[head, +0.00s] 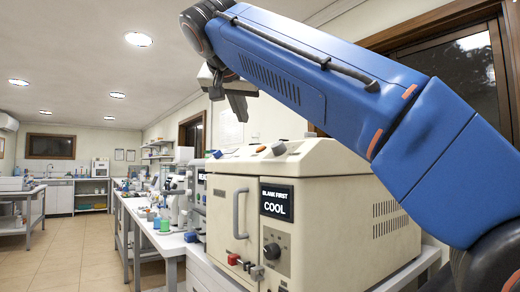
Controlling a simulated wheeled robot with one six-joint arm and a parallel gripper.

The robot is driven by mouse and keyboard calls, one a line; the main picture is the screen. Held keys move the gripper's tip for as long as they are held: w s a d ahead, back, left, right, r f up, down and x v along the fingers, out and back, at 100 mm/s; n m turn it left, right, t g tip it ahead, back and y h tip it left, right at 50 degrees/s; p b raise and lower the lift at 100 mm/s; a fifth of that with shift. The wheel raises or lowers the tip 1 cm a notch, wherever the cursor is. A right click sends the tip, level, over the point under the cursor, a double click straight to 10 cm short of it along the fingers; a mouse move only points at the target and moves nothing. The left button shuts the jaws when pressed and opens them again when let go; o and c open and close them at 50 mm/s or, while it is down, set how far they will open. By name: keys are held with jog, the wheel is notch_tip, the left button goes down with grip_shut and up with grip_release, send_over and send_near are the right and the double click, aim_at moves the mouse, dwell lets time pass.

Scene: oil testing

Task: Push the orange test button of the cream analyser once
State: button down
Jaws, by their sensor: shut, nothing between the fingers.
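The cream analyser (330,205) stands on the bench in the right half of the head view. Its front has a door with a grey handle, a dark knob (272,251) and a dark label reading "BLANK FIRST COOL". Small parts sit on its top, among them a small orange-brown one (261,149) and a grey one (278,148). I cannot tell for sure that the orange-brown one is the test button. My gripper (240,116) is shut and empty, pointing down in the air above the analyser's top, apart from it.
My blue arm crosses the upper right and hides part of the analyser's rear. Other instruments and bottles crowd the bench to the left. Floor (75,255) is clear left of the bench.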

jog(key=shift+w+d+f, duration=0.35)
jog(key=shift+d+f, duration=0.15)
jog(key=shift+f, duration=0.35)
jog(key=shift+w+d+f, duration=0.3)
jog(key=shift+d+f, duration=0.2)
jog(key=shift+f, duration=0.4)
jog(key=shift+w+d+f, duration=0.35)
jog(key=shift+d+f, duration=0.15)
jog(key=shift+f, duration=0.35)
jog(key=shift+w+d+f, duration=0.25)
jog(key=shift+d+f, duration=0.15)
jog(key=shift+f, duration=0.25)
dwell(1.0)
jog(key=shift+a+r, duration=0.1)
dwell(0.3)
jog(key=shift+s+a+r, duration=0.25)
jog(key=shift+a+r, duration=0.1)
jog(key=shift+r, duration=0.25)
jog(key=shift+s+a+r, duration=0.25)
jog(key=shift+a+r, duration=0.15)
jog(key=shift+r, duration=0.3)
jog(key=shift+s+a+r, duration=0.3)
jog(key=shift+a+r, duration=0.05)
jog(key=shift+r, duration=0.3)
jog(key=shift+s+a+r, duration=0.25)
jog(key=shift+a+r, duration=0.15)
jog(key=shift+r, duration=0.3)
